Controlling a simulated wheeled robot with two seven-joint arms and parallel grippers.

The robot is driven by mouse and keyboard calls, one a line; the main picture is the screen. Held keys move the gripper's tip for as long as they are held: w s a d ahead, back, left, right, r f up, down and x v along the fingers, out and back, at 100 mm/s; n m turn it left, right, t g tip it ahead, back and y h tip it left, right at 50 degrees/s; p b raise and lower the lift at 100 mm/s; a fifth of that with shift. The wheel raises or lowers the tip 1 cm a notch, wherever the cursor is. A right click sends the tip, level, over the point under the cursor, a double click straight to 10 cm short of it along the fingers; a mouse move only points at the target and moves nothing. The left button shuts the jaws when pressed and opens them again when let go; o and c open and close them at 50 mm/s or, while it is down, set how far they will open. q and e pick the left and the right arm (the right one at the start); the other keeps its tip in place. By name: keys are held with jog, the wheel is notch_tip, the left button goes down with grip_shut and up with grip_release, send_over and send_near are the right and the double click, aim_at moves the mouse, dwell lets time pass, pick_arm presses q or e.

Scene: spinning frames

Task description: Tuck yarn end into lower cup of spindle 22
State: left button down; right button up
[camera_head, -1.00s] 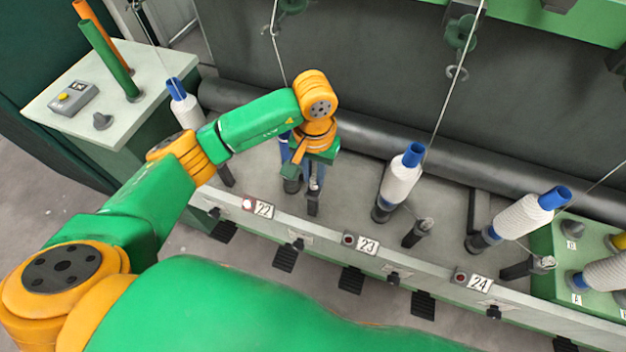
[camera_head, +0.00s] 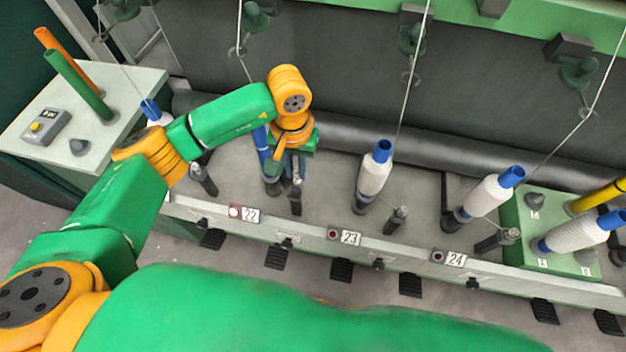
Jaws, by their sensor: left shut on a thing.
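Spindle 22 shows as a bare blue tube (camera_head: 262,144) above a dark lower cup (camera_head: 272,187), partly hidden by my left gripper. Its number plate (camera_head: 250,214) is on the rail in front. My left gripper (camera_head: 291,171) points down just right of the tube, by the dark post (camera_head: 296,200) beside the spindle. It is shut on what appears to be the yarn end, too thin to make out at the fingertips. A pale yarn (camera_head: 240,45) comes down from above and passes behind my left arm. My right gripper is not in view.
Wound spindles 23 (camera_head: 374,177) and 24 (camera_head: 487,196) stand to the right, each with a post in front. A partly hidden wound spindle (camera_head: 156,115) is on the left. A side table (camera_head: 125,91) holds spare tubes and a grey button box (camera_head: 39,127).

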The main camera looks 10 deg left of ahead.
pick_arm(q)
jog(key=shift+w+a+f+b, duration=0.15)
jog(key=shift+f+b, duration=0.3)
jog(key=shift+f, duration=0.45)
jog(key=shift+w+a+f+b, duration=0.1)
jog(key=shift+a+f+b, duration=0.3)
jog(key=shift+f, duration=0.45)
jog(key=shift+w+a+f+b, duration=0.1)
jog(key=shift+f+b, duration=0.4)
jog(key=shift+f, duration=0.4)
notch_tip(320, 180, down, 3)
jog(key=b, duration=0.2)
jog(key=shift+r+b, duration=0.15)
jog(key=shift+b, duration=0.25)
jog(key=shift+r, duration=0.1)
jog(key=c, duration=0.7)
grip_release()
